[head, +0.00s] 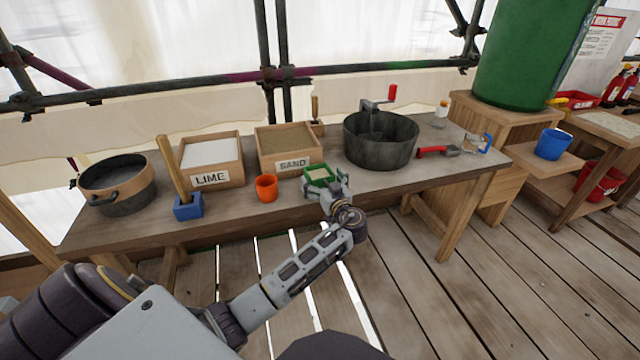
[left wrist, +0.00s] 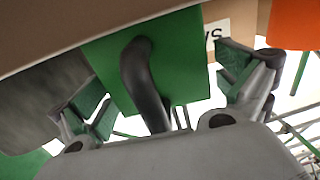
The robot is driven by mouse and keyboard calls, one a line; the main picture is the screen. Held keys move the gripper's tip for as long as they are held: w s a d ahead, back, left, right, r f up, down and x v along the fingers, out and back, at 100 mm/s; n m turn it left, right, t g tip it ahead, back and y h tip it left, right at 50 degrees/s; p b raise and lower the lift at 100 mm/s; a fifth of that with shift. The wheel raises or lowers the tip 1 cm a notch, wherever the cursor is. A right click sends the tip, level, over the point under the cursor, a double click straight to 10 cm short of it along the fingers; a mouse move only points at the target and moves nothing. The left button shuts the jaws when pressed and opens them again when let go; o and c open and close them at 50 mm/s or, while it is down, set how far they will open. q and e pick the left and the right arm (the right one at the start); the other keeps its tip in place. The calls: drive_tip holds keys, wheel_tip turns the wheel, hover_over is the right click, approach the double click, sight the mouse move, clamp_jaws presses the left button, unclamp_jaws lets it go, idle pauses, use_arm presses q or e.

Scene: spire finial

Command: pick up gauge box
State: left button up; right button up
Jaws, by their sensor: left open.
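The gauge box is a small green open box (head: 319,175) with pale sand-coloured contents, at the table's front edge before the sand bin. In the left wrist view its green face (left wrist: 190,55) and dark curved handle (left wrist: 146,75) fill the middle. My left gripper (head: 325,188) is at the box. In the left wrist view its green-padded fingers (left wrist: 165,88) are spread to either side of the handle, and I see no grip on it. Whether the fingers touch the box is unclear. My right gripper is out of view.
An orange cup (head: 266,188) stands close left of the box. Behind are the sand bin (head: 291,165) and lime bin (head: 211,179). A dark mixing pot (head: 380,142) stands to the right, with a red-handled trowel (head: 437,151) beyond. The table's front edge (head: 240,213) is below.

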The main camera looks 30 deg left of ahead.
use_arm(q)
drive_tip(key=shift+w+a, duration=0.15)
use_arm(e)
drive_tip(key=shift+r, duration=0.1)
use_arm(q)
drive_tip(key=c, duration=1.2)
drive_tip(key=shift+o, duration=0.2)
drive_tip(key=shift+r, duration=0.15)
wheel_tip(320, 180, up, 10)
drive_tip(key=p, duration=0.1)
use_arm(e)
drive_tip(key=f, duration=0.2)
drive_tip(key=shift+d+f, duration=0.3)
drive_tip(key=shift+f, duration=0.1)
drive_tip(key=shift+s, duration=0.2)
